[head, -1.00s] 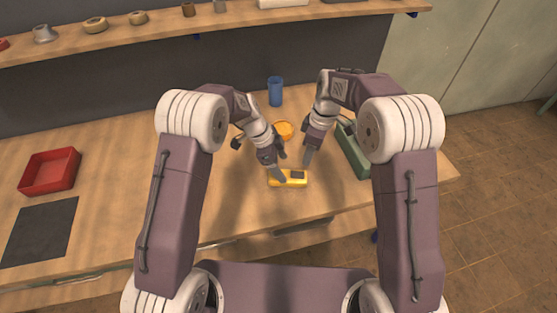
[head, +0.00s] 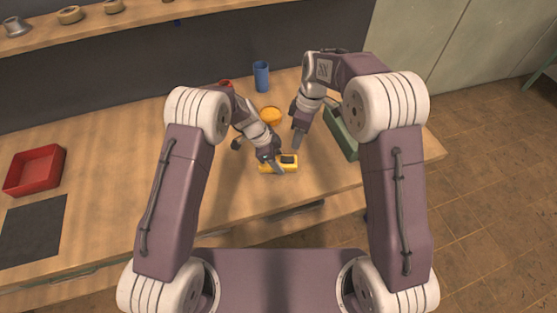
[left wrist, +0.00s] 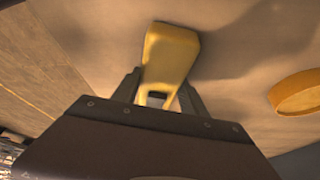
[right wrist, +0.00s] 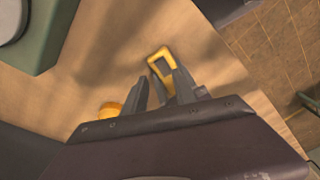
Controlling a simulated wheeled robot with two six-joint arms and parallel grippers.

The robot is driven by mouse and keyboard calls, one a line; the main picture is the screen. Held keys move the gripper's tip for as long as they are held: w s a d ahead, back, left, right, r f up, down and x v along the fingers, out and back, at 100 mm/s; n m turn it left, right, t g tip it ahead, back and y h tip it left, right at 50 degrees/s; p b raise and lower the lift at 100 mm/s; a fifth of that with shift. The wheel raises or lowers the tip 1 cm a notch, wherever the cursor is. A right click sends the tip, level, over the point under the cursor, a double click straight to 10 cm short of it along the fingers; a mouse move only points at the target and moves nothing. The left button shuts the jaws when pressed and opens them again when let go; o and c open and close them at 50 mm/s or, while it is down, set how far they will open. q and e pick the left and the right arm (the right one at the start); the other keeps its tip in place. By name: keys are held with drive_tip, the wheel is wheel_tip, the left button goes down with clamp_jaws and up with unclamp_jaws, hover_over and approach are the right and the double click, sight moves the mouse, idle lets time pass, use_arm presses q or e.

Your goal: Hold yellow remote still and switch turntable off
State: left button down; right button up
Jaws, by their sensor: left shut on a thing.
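The yellow remote (head: 292,168) lies on the wooden table, with a dark patch on its top; it also shows in the left wrist view (left wrist: 170,50) and the right wrist view (right wrist: 152,59). My left gripper (head: 277,169) is shut on the remote, one finger on each side of it. My right gripper (right wrist: 160,75) is open and empty, above the table behind and right of the remote in the head view. A green box-like unit (head: 343,138), apparently the turntable, stands right of it, partly hidden by my right arm. Its round grey part (right wrist: 10,18) shows in the right wrist view.
An orange round object (head: 271,115) and a blue cup (head: 261,76) stand behind the grippers. A red tray (head: 34,171) and a dark mat (head: 33,228) lie at the left. A shelf (head: 140,20) runs along the back. The table between mat and remote is clear.

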sight(284, 158)
drive_tip(key=shift+d+r, duration=0.1)
drive_tip(key=shift+r, duration=0.2)
drive_tip(key=c, duration=0.5)
drive_tip(key=r+n+y, duration=0.1)
drive_tip(key=r+n, duration=0.1)
drive_tip(key=r, duration=0.1)
drive_tip(key=r+n+y, duration=0.1)
drive_tip(key=n, duration=0.1)
drive_tip(key=shift+w+d+r+y, duration=0.1)
drive_tip(key=shift+d+r+y, duration=0.15)
drive_tip(key=shift+r+y, duration=0.05)
clamp_jaws()
drive_tip(key=shift+a, duration=0.1)
drive_tip(key=x, duration=0.9)
drive_tip(key=d+x, duration=0.1)
drive_tip(key=x, duration=0.4)
drive_tip(key=shift+f, duration=0.35)
